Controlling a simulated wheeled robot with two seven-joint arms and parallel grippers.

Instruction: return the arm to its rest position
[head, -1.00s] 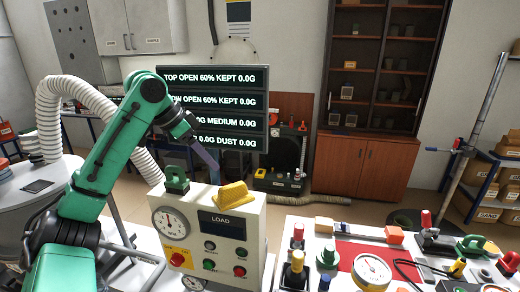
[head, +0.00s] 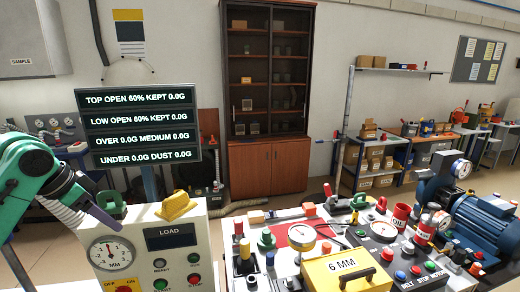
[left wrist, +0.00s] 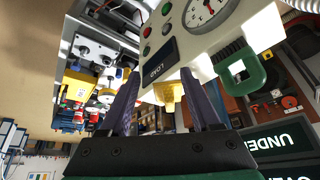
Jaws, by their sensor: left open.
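My left arm is green and comes in at the left edge of the head view. Its gripper (head: 108,218) has purple fingers and hangs at the left of the white LOAD box (head: 205,235), overlapping it in the picture. In the left wrist view the two purple fingers (left wrist: 160,76) stand apart with nothing clearly held between them. The yellow ribbed piece on top of the box (head: 176,206) shows behind the gap between the fingers in the wrist view (left wrist: 168,92). My right gripper is not in view.
A green handle (head: 112,206) sits on the box's top. A display panel (head: 138,126) stands behind it. To the right, the bench holds a gauge (head: 301,236), a yellow 6 MM case (head: 345,272) and a blue motor (head: 480,222).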

